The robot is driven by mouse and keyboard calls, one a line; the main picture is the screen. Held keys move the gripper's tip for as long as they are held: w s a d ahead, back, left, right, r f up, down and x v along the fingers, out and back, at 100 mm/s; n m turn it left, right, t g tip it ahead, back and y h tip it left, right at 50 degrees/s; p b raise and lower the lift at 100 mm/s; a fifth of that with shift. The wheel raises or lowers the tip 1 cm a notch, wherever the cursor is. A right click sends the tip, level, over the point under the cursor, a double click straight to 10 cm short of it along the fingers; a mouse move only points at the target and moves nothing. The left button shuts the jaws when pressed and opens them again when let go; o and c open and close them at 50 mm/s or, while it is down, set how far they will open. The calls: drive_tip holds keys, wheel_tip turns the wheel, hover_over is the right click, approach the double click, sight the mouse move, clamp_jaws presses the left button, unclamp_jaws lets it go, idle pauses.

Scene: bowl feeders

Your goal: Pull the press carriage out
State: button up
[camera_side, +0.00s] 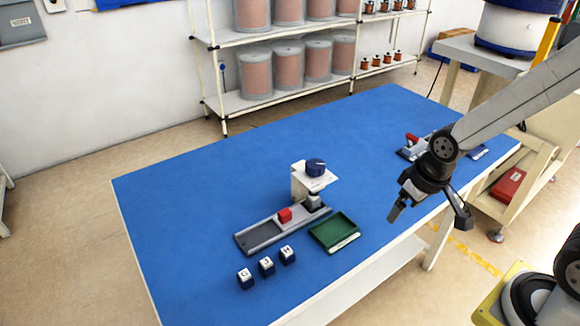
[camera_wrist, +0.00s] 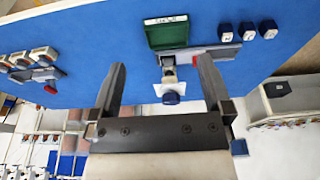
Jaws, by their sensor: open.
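The press (camera_side: 300,182) stands on the blue table with a white body and a dark blue knob (camera_side: 316,167) on top. A grey rail (camera_side: 262,232) runs from under its head toward the lower left. A red block (camera_side: 284,215) sits on the rail close to the press, on what looks like the carriage. In the wrist view the blue knob (camera_wrist: 171,98) shows between my fingers, and the grey rail (camera_wrist: 205,52) is partly behind a finger. My gripper (camera_side: 428,215) is open and empty, in the air to the right of the press and apart from it.
A green tray (camera_side: 350,240) lies right of the rail. Three dark blue lettered cubes (camera_side: 267,266) stand in front of it. A second device with a red part (camera_side: 411,138) stands at the table's right end, near my arm. The left and back table is clear.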

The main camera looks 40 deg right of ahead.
drive_tip(key=shift+c, duration=0.8)
drive_tip(key=shift+w+v, duration=0.55)
drive_tip(key=shift+v, duration=1.9)
drive_tip(key=g, duration=0.3)
hover_over(285, 212)
wheel_tip(285, 212, down, 17)
drive_tip(key=shift+f, duration=0.1)
drive_tip(key=shift+f, duration=3.85)
